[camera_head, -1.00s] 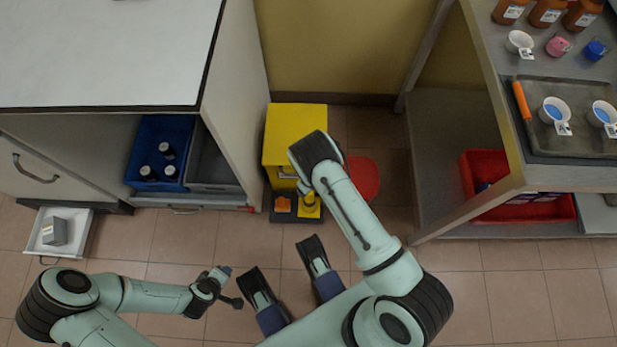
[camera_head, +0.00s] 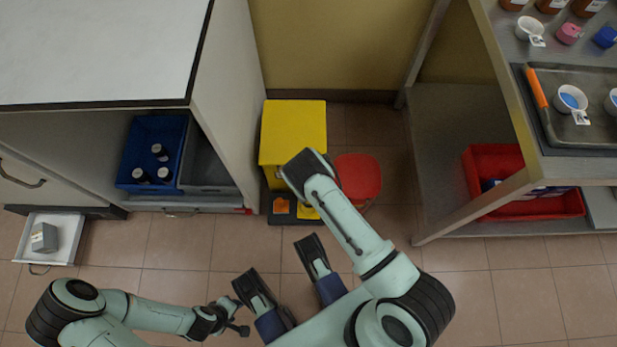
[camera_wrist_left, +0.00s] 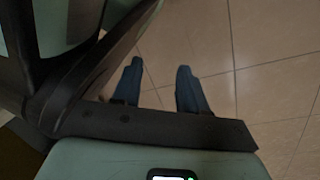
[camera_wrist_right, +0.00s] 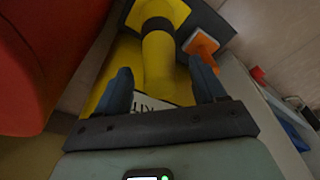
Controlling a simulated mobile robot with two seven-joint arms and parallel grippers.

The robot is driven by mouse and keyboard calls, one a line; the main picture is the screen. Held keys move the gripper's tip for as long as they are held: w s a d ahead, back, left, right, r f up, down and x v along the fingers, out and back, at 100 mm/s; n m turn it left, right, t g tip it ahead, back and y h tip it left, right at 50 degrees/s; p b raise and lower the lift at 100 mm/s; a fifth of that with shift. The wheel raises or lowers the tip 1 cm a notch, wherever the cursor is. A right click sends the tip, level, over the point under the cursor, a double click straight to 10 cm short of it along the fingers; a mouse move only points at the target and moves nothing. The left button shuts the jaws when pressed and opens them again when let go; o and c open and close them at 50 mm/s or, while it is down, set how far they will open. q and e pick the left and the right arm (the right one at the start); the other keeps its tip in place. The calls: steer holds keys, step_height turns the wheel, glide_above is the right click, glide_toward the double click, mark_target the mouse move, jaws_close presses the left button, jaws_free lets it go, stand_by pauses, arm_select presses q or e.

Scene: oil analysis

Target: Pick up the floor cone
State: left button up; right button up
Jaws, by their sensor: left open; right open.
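The floor cone seems to be the yellow tapered piece with a dark band (camera_wrist_right: 158,55) on a dark base, seen from above in the right wrist view. In the head view only a bit of yellow (camera_head: 309,212) shows past my right wrist. My right gripper (camera_wrist_right: 163,85) is open above it, and the yellow piece shows between its fingers; I cannot tell whether they touch it. My left gripper (camera_wrist_left: 160,72) is open and empty over the tiled floor.
A yellow box (camera_head: 292,128) with a "KIT" label and a red round-topped object (camera_head: 358,177) stand close by. A small orange object (camera_head: 281,206) sits beside the cone. A cabinet flanks them on the left (camera_head: 228,100), a shelf unit (camera_head: 470,215) on the right.

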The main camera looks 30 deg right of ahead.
jaws_close()
steer(key=shift+r, duration=0.1)
